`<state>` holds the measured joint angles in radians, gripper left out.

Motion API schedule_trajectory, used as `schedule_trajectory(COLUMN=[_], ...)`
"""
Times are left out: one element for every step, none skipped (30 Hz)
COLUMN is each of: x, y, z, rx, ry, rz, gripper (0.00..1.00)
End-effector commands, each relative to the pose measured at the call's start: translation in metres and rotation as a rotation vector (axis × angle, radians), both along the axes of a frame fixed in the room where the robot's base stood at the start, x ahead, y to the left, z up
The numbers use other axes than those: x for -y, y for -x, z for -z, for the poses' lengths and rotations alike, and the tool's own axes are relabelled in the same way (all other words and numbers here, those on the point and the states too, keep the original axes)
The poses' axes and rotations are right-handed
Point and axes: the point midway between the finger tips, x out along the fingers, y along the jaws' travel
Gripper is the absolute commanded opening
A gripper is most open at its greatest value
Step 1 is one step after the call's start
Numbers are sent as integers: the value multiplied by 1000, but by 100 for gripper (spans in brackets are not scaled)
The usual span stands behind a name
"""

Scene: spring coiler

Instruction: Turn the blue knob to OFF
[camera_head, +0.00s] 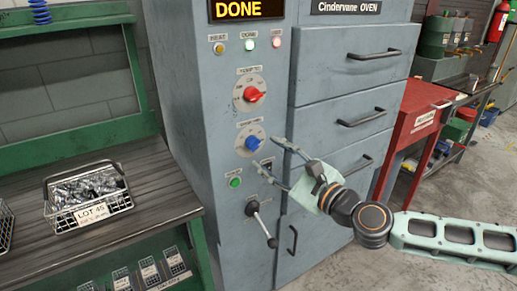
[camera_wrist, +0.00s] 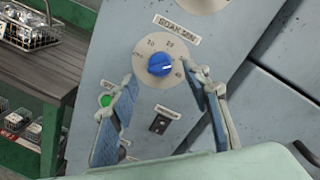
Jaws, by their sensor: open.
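The blue knob (camera_head: 252,143) sits on a pale round dial on the grey oven's control panel. In the wrist view the blue knob (camera_wrist: 160,65) is under a "SOAK MIN" label, and its white mark points right, roughly toward the 40 side. The small lettering at the dial's left is hard to read. My gripper (camera_head: 267,151) is open, in front of the panel at the knob's lower right. In the wrist view the fingertips of my gripper (camera_wrist: 160,73) stand on either side of the knob, apart from it, with nothing between them touching.
A red knob (camera_head: 252,94) is above the blue one. A green button (camera_head: 235,183) and a lever (camera_head: 262,222) are below. A black switch (camera_wrist: 160,124) lies between my fingers. Drawer handles (camera_head: 362,117) stick out at right. A wire basket (camera_head: 88,194) stands on the left bench.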

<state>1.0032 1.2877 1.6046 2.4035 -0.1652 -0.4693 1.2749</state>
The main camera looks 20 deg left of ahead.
Motion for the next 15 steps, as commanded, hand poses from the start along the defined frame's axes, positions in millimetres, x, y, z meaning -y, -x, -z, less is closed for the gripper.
schedule_trajectory(x=[-8, -11, -16, -19, -23, -26, -29, -31, -34, -36, -38, -39, -40, -41, -42], y=[-5, -7, -10, -13, -14, -18, -20, -22, -24, -25, -26, -28, -28, -29, -29], z=[1, 1, 1, 1, 1, 1, 1, 1, 1, 1, 1, 1, 0, 0, 0], rx=[1, 1, 0, 0, 0, -1, -1, -1, -1, -1, 0, 0, 0, 0, 0], ry=[2, 2, 1, 1, 2, 1, 1, 1, 1, 1, 1, 1, 1, 1, 1], rz=[-2, -2, -2, -2, -3, -2, -2, -2, -2, -2, -1, -1, -1, -1, -1], gripper=[44, 44, 44, 44, 44, 44, 44, 44, 44, 44, 44, 44, 44, 44, 44])
